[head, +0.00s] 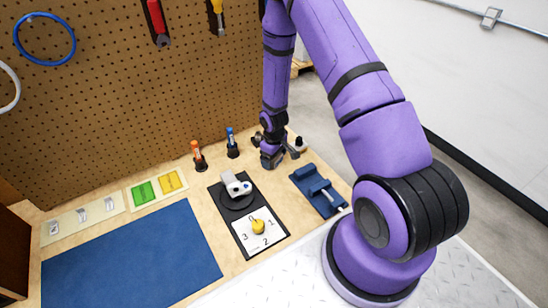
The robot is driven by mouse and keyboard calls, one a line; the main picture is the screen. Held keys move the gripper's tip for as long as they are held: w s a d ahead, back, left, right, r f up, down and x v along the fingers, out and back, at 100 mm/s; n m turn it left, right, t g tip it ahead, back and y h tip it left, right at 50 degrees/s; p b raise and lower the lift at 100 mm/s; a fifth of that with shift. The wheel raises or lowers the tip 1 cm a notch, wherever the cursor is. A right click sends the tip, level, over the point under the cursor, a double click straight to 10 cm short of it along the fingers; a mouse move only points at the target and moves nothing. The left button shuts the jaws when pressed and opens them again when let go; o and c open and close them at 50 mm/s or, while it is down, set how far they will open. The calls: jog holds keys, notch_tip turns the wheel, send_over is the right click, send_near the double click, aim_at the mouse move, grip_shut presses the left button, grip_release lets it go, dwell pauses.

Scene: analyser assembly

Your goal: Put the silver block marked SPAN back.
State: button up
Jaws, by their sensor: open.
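No marking SPAN can be read in the head view, so I cannot tell which piece is the silver block. Small silver-grey pieces (82,215) sit spaced apart on a pale strip (68,234) at the left. A light grey part (236,186) sits on a round dark disc (237,202) on a black board. My gripper (274,160) is open, low over the back right of the bench, behind and right of the grey part and apart from it. The arm hides some of the bench behind it.
A yellow knob (258,227) stands on a white numbered dial. Beside my gripper are a blue clamp-like fixture (318,191) and a black-topped item (299,145). Orange (197,154) and blue (231,140) tubes stand behind. Green and yellow pieces lie left; the blue mat (135,262) is clear.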

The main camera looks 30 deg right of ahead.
jog(key=s+a+r+m+t+h, duration=0.1)
jog(key=s+a+r, duration=0.15)
jog(key=r, duration=1.65)
jog(key=s+a+r+m+t, duration=0.1)
jog(key=s+r, duration=0.3)
jog(key=r, duration=1.6)
jog(key=s+a+r+m+t, duration=0.1)
jog(key=s+a+r, duration=0.1)
jog(key=s+r, duration=0.4)
jog(key=s+a+r+m+t+y, duration=0.1)
jog(key=s+r, duration=0.6)
jog(key=s, duration=0.8)
jog(key=shift+a+r+t, duration=0.25)
jog(key=shift+a+t, duration=0.2)
jog(key=shift+t, duration=0.15)
